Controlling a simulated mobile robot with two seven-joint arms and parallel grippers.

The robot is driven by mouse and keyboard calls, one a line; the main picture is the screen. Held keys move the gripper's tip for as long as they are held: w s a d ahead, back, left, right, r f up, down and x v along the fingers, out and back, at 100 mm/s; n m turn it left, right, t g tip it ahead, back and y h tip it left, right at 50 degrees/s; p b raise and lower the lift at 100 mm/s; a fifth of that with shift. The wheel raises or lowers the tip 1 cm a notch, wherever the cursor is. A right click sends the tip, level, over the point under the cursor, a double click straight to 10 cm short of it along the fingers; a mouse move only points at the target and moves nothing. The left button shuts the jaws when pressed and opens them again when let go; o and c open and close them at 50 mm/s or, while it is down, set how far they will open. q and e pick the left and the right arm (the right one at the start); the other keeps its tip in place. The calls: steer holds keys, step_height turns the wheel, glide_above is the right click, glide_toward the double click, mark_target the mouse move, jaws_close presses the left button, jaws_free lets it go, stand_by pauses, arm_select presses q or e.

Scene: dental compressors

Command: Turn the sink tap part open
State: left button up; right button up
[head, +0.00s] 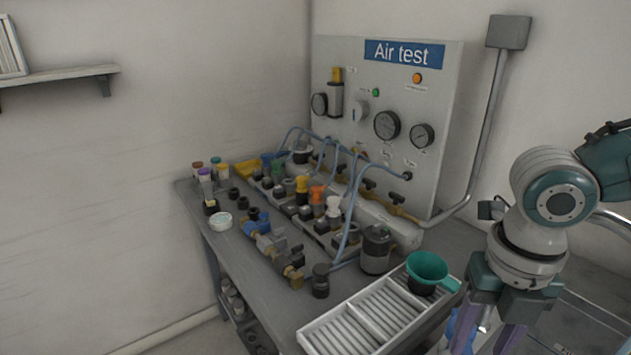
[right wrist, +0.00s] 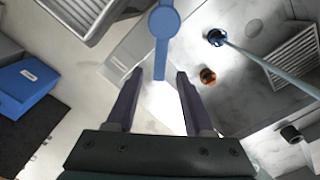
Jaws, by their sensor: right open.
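In the right wrist view a blue lever (right wrist: 161,45) with a round hub shows at the top middle. It looks like the tap handle, but the tap body and sink are not clear. My right gripper (right wrist: 158,76) is open. The lever's narrow end reaches down between its two purple fingertips, with a gap on both sides; I cannot tell the depth between them. In the head view my right gripper (head: 488,335) points down at the lower right, beside the bench, and the arm and fingers hide most of what is below. My left gripper is not in view.
A bench (head: 262,290) with valves, hoses and a slatted white tray (head: 330,340) lies left of my right arm. A green funnel-like cup (head: 428,268) stands close to the gripper. The Air test panel (head: 395,95) stands behind. A blue box (right wrist: 28,85) shows in the wrist view.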

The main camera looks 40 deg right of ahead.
step_height(320, 180, up, 6)
steer(key=shift+r, duration=0.2)
stand_by(0.4)
